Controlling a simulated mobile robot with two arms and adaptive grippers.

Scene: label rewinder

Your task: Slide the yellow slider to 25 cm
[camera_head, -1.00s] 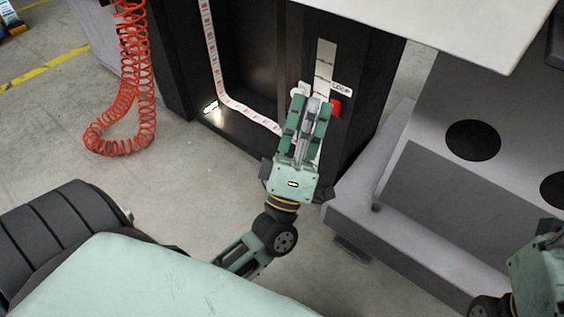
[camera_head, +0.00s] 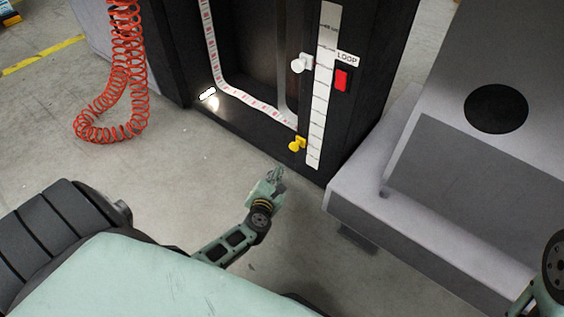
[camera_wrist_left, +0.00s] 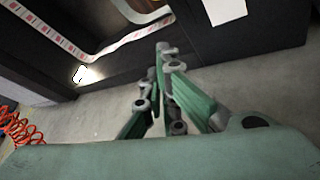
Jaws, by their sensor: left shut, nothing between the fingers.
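The yellow slider (camera_head: 297,144) sits low on the left edge of the white vertical scale (camera_head: 319,110), near its bottom end. A white slider (camera_head: 301,63) sits higher on the same edge. The scale's markings are too small to read. My left gripper (camera_head: 276,173) is shut and empty, below and a little left of the yellow slider, apart from it. In the left wrist view its fingers (camera_wrist_left: 163,52) meet at the tips over the floor and the machine's base. My right arm shows only in part at the lower right; its fingers are not visible.
A red switch (camera_head: 341,80) under a LOOP label is right of the scale. A printed label strip (camera_head: 245,107) loops inside the dark cabinet. A grey machine base (camera_head: 345,190) stands close on the right. An orange coiled hose (camera_head: 127,70) hangs left. Floor between is clear.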

